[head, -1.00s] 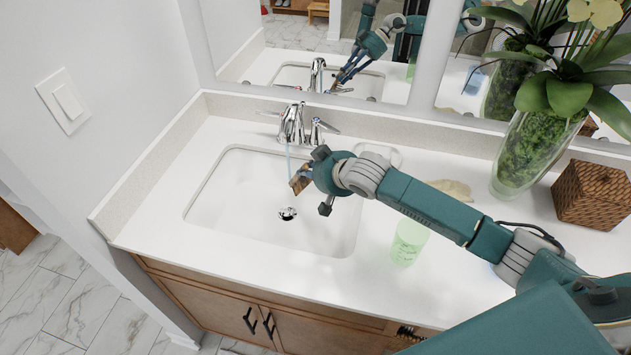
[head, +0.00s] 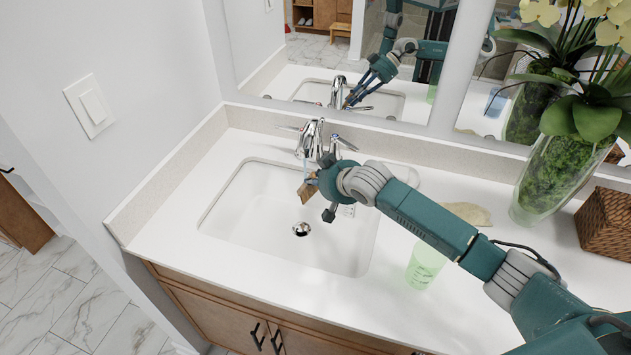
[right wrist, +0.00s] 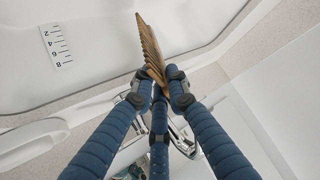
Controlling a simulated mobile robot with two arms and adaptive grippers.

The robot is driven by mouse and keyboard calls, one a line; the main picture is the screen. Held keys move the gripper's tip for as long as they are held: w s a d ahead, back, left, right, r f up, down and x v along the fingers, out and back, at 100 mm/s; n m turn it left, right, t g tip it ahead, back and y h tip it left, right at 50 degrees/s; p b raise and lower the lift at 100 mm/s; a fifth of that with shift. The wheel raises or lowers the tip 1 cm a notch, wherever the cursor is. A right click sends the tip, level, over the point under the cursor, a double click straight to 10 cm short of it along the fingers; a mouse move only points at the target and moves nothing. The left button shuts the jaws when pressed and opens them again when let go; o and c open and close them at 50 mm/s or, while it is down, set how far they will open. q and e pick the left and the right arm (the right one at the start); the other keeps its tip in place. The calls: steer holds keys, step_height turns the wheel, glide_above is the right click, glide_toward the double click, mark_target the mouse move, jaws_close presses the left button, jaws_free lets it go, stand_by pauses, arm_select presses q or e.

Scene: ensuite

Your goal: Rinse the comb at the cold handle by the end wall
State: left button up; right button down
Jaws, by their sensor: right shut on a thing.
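The brown wooden comb (head: 308,190) is held over the white sink basin (head: 240,215), below the faucet (head: 312,138). The handle by the end wall (head: 288,128) is the faucet's left lever; another handle (head: 343,143) is on the right. My right gripper (head: 316,182) is shut on the comb. In the right wrist view, its blue fingers (right wrist: 160,85) pinch the comb (right wrist: 150,48), whose teeth show. My left gripper is not in view.
A green cup (head: 425,265) stands on the counter right of the sink, with a beige item (head: 468,213) behind it. A glass orchid vase (head: 548,180) and a woven box (head: 606,222) are farther right. The end wall (head: 150,120) and mirror (head: 350,60) bound the counter.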

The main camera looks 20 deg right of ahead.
steer(key=shift+w+d, duration=0.1)
steer(key=shift+d, duration=0.15)
steer(key=shift+w+d, duration=0.1)
steer(key=shift+d, duration=0.3)
steer(key=shift+a+p, duration=0.2)
steer(key=shift+p, duration=0.25)
steer(key=shift+s+a+p, duration=0.2)
steer(key=shift+a+p, duration=0.1)
steer(key=shift+a, duration=0.15)
steer(key=shift+d, duration=0.25)
steer(key=shift+w+d, duration=0.2)
steer(key=shift+d, duration=0.15)
